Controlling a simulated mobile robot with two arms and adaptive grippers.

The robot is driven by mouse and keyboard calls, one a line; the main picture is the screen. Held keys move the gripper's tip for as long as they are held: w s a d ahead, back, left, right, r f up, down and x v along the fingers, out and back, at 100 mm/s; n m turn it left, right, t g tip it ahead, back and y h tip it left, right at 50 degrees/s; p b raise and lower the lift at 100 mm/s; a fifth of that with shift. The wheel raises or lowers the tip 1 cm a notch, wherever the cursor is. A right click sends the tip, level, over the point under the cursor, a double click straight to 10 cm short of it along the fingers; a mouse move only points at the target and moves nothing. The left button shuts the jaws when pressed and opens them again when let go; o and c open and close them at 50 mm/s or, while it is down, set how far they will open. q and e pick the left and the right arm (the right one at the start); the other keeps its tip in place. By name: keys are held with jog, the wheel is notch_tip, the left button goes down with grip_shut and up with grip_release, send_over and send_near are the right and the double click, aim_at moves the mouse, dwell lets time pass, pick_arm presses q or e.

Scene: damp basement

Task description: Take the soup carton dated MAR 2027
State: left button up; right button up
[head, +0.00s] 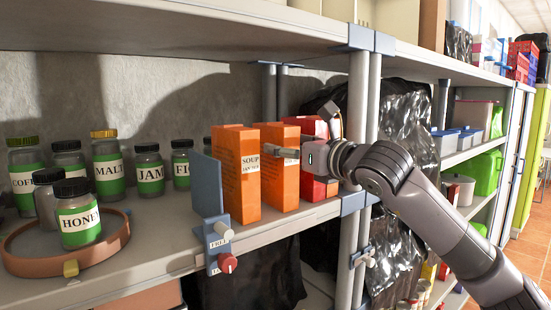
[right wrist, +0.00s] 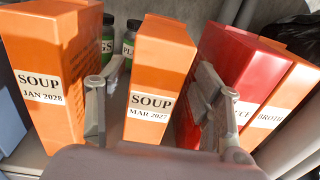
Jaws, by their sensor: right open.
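The orange soup carton labelled MAR 2027 (right wrist: 160,65) stands upright in the middle of the right wrist view. In the head view it is the second orange carton (head: 283,190), partly hidden by my gripper. My right gripper (right wrist: 152,80) is open, with one finger on each side of this carton; I cannot tell whether either finger touches it. In the head view the gripper (head: 287,152) reaches in from the right. An orange soup carton labelled JAN 2028 (right wrist: 45,60) stands left of the left finger, also in the head view (head: 236,185). My left gripper is not in view.
A red carton (right wrist: 235,65) stands close by the right finger, with an orange broth carton (right wrist: 288,95) beyond it. A blue divider (head: 206,188) and shelf post (head: 357,120) flank the cartons. Jars, including honey (head: 78,222), stand left on a round tray (head: 30,268) and shelf.

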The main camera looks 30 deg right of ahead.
jog(key=w+p, duration=0.1)
jog(key=w, duration=0.1)
jog(key=w+p, duration=0.1)
jog(key=shift+w+a+r+p, duration=0.15)
jog(key=shift+w+a+p, duration=0.15)
jog(key=shift+w, duration=0.05)
pick_arm(q)
jog(key=r, duration=0.1)
jog(key=s+r, duration=0.1)
jog(key=r, duration=0.1)
jog(key=shift+s+r, duration=0.15)
jog(key=shift+s, duration=0.05)
pick_arm(e)
jog(key=shift+w+f, duration=0.2)
jog(key=shift+w, duration=0.15)
jog(key=shift+c, duration=0.6)
grip_shut()
pick_arm(q)
jog(key=shift+w, duration=0.1)
pick_arm(e)
jog(key=shift+r, duration=0.1)
